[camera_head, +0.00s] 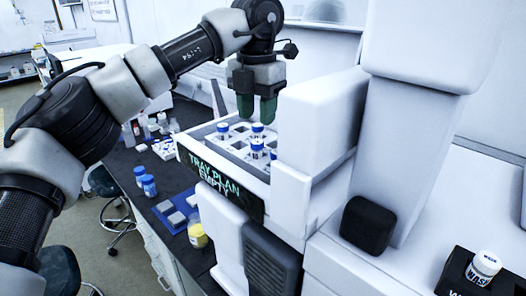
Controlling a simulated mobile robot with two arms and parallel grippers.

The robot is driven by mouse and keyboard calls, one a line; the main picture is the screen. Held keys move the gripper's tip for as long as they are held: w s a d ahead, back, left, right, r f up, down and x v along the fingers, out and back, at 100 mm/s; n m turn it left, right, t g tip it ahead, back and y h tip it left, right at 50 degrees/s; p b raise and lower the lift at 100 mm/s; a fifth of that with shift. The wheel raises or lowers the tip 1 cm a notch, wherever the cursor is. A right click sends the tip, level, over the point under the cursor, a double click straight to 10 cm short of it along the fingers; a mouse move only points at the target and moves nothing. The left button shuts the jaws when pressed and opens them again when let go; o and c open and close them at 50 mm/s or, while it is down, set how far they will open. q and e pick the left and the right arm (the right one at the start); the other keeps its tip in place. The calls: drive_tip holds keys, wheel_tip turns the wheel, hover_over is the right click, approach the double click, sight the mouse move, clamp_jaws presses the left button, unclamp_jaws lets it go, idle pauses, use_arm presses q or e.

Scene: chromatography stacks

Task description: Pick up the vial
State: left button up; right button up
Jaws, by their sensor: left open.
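Several small vials with blue caps stand upright in the slots of a white tray (263,173) that is pulled out of the chromatography stack. One vial (257,147) stands near the middle of the tray, and another (257,130) stands behind it. A further vial (223,129) is at the tray's left. My left gripper (256,108) points down above the back of the tray, with its green fingers apart and nothing seen between them. The fingertips look close above the rear vial; the exact gap is hard to tell. My right gripper is not in view.
A display reading "TRAY PLAN EMPTY" (221,184) is on the tray's front. The stack's white housing (322,118) rises close right of my gripper. Blue-capped bottles (148,186), a blue rack (176,213) and a yellow-capped jar (197,235) stand on the dark bench. A wash bottle (484,267) is at lower right.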

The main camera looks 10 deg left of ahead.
sight(256, 142)
use_arm(q)
drive_tip(key=shift+s+a+f, duration=0.15)
drive_tip(key=shift+f, duration=0.35)
drive_tip(key=shift+s+a+f, duration=0.1)
drive_tip(key=shift+a+f, duration=0.05)
drive_tip(key=shift+f, duration=0.3)
drive_tip(key=shift+w+f, duration=0.1)
drive_tip(key=shift+f, duration=0.2)
drive_tip(key=f+p, duration=0.2)
drive_tip(key=f, duration=0.1)
drive_tip(key=f+p, duration=0.1)
drive_tip(key=shift+w+d+f, duration=0.2)
drive_tip(key=shift+w, duration=0.05)
drive_tip(key=shift+f, duration=0.35)
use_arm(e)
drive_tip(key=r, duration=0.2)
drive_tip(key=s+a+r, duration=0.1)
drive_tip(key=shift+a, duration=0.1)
use_arm(q)
drive_tip(key=shift+c, duration=0.4)
drive_tip(key=c, duration=0.5)
drive_tip(key=shift+c, duration=0.4)
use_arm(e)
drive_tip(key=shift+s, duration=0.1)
